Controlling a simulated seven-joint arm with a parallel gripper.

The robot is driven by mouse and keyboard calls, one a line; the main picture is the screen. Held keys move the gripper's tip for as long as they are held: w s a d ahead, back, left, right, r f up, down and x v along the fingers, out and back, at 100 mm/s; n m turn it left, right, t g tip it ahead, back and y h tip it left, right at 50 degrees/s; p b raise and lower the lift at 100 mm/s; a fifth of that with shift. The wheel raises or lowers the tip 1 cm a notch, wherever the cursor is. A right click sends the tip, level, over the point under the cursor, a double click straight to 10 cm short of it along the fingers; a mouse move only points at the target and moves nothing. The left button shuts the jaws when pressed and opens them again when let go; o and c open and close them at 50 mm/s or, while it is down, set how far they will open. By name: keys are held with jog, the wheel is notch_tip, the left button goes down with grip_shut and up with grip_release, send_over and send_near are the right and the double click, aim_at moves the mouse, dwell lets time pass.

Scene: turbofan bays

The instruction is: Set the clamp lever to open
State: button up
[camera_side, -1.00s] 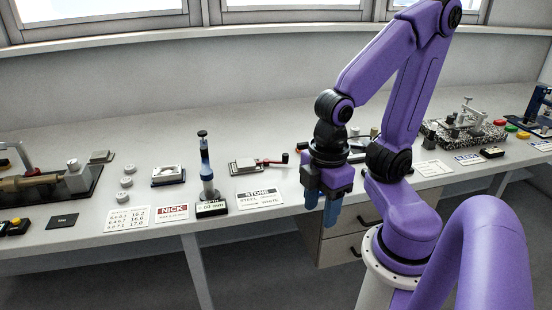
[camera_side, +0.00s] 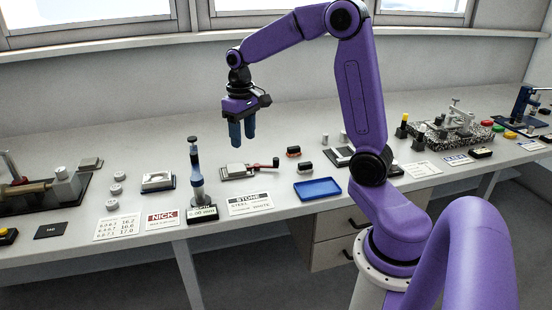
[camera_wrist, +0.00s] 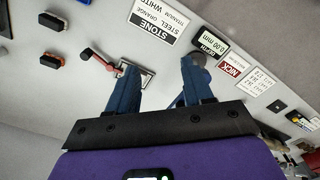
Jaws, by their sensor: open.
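A small grey fixture (camera_side: 236,171) with a red lever (camera_side: 262,166) lies on the bench, left of middle. The lever sticks out to the right and ends in a dark knob. My gripper (camera_side: 242,138) is above and a little behind this fixture in the side view, fingers down, open and empty. In the wrist view the red lever (camera_wrist: 99,58) lies left of my gripper (camera_wrist: 160,74), and the left finger partly hides the fixture's plate (camera_wrist: 146,77). A metal clamp with an upright handle (camera_side: 455,112) stands on a speckled block at the right. I cannot tell which is the task's clamp.
A depth gauge (camera_side: 196,175) stands upright close to the left of the fixture. A blue tray (camera_side: 317,189) and two small dark-based blocks (camera_side: 305,168) are to the right. A STONE card (camera_side: 249,202) lies in front.

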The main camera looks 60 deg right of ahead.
jog(key=w+d+m, duration=0.2)
jog(key=d+m, duration=0.2)
jog(key=d, duration=0.8)
jog(key=m, duration=0.2)
send_near(276, 159)
notch_tip(276, 159, down, 9)
jog(key=shift+w+f, duration=0.15)
jog(key=shift+f, duration=0.05)
grip_shut()
